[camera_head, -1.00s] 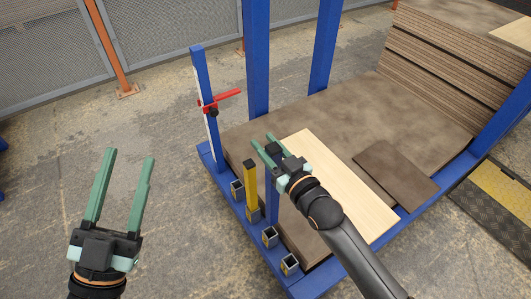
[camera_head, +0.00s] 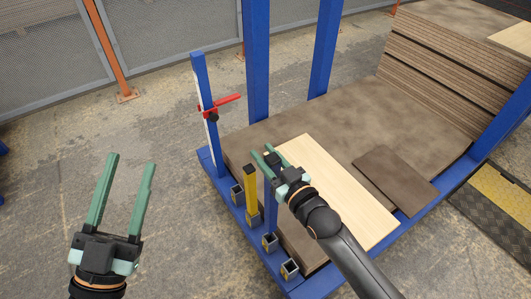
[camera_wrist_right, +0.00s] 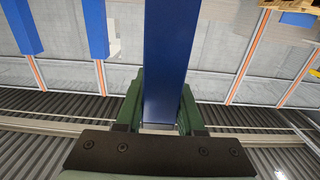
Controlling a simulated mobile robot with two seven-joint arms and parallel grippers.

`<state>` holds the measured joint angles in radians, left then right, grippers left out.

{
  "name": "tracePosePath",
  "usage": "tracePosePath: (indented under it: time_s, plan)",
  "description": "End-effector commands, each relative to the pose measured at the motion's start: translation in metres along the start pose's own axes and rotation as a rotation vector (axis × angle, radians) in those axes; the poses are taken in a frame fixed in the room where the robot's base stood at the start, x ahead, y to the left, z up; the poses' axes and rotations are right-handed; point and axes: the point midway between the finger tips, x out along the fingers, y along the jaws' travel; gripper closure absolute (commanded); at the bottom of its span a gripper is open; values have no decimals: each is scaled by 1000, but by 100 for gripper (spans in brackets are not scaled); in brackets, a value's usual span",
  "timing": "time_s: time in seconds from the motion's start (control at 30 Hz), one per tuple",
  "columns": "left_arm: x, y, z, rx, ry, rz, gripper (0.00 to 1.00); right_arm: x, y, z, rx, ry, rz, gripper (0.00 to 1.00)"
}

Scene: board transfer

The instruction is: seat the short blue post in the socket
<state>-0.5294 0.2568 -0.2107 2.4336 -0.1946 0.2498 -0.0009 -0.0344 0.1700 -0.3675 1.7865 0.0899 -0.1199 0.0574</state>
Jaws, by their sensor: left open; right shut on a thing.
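The short blue post (camera_head: 268,190) stands roughly upright in my right gripper (camera_head: 262,149), its black top showing between the fingers. In the right wrist view the post (camera_wrist_right: 170,60) runs between the green fingers, which are shut on it. Its lower end is close to the grey socket (camera_head: 270,242) on the blue frame edge; I cannot tell whether it is inside. My left gripper (camera_head: 131,160) is open and empty over the floor at left.
A yellow post (camera_head: 250,188) stands in a neighbouring socket, just left of the blue post. Other sockets (camera_head: 237,195) (camera_head: 290,268) look empty. A tall blue upright (camera_head: 204,100) with a red clamp (camera_head: 222,103) stands behind. A pale board (camera_head: 345,190) lies right, under my right arm.

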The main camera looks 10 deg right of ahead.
Motion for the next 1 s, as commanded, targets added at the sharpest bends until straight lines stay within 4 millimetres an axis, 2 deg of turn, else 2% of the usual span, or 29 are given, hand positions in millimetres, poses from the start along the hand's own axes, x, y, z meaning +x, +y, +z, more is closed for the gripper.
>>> tracePosePath:
  time_s: [0.03, 0.13, 0.5, 0.73, 0.83, 1.0]
  plan:
    - [-4, 2, 11, -7, -32, -1, 50, 0, 0, 1, 0, 3, 0, 100]
    - [-7, 4, 11, -3, -16, 1, 50, 0, 0, 6, 0, 4, 0, 100]
    - [-4, 2, -42, 44, 192, 4, 50, 0, 0, 21, 0, 2, 0, 100]
    - [-9, 5, -62, 72, 285, 18, 50, 0, 0, 30, 0, 4, 0, 100]
    - [-14, 6, -64, 69, 310, 18, 50, 0, 0, 42, 0, 2, 0, 100]
    - [-16, 9, -53, 56, 295, 25, 50, 0, 0, 52, 0, 3, 0, 100]
